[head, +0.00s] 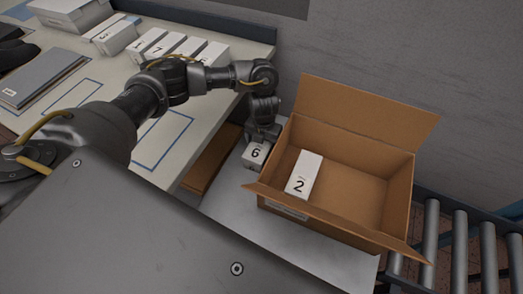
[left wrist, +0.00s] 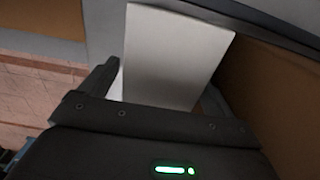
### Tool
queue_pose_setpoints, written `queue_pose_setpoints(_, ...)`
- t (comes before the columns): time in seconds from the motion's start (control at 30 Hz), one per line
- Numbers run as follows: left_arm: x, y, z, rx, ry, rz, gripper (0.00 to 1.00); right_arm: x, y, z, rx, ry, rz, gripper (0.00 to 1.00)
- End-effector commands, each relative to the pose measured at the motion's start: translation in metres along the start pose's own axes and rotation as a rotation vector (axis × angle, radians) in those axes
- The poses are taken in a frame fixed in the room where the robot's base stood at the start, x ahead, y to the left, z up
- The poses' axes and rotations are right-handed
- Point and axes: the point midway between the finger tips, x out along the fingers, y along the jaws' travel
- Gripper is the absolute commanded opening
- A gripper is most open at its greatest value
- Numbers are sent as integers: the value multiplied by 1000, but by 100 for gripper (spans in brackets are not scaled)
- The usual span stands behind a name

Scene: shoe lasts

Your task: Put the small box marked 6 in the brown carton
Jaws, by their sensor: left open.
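The small white box marked 6 (head: 255,156) is just outside the brown carton (head: 345,146), by its left wall, over the light grey surface. My left gripper (head: 262,134) is above this box, pointing down. In the left wrist view the white box (left wrist: 170,55) lies between the two open fingers (left wrist: 160,95). Whether the fingers touch it, I cannot tell. The carton is open, its flaps spread. A white box marked 2 (head: 304,174) is inside it on the left; the rest of its floor is bare. My right gripper is not in view.
Several white boxes (head: 175,46) stand in a row on the worktable (head: 120,71), with a grey folder (head: 42,77) and blue outlined areas. A roller conveyor (head: 460,245) is right of the carton. A grey wall is behind.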

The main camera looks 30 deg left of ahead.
Motion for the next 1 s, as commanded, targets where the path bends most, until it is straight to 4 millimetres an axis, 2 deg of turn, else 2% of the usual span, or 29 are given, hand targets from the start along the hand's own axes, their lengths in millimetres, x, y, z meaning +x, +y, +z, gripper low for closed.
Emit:
queue_pose_setpoints(0.1, -2, 0, 0, 0, 0, 0, 88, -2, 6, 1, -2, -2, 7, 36)
queue_pose_setpoints(0.5, -1, 0, 0, 0, 0, 0, 36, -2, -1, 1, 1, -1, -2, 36)
queue_pose_setpoints(0.53, -2, 0, 0, 0, -1, 0, 36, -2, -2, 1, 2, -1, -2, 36)
queue_pose_setpoints(0.57, -2, 0, 0, 0, -1, 0, 32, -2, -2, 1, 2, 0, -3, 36)
queue_pose_setpoints(0.83, -6, 0, 1, 0, -2, 0, 32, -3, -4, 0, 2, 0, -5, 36)
queue_pose_setpoints(1.0, -24, 0, 1, 2, -4, 0, 32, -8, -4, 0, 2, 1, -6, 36)
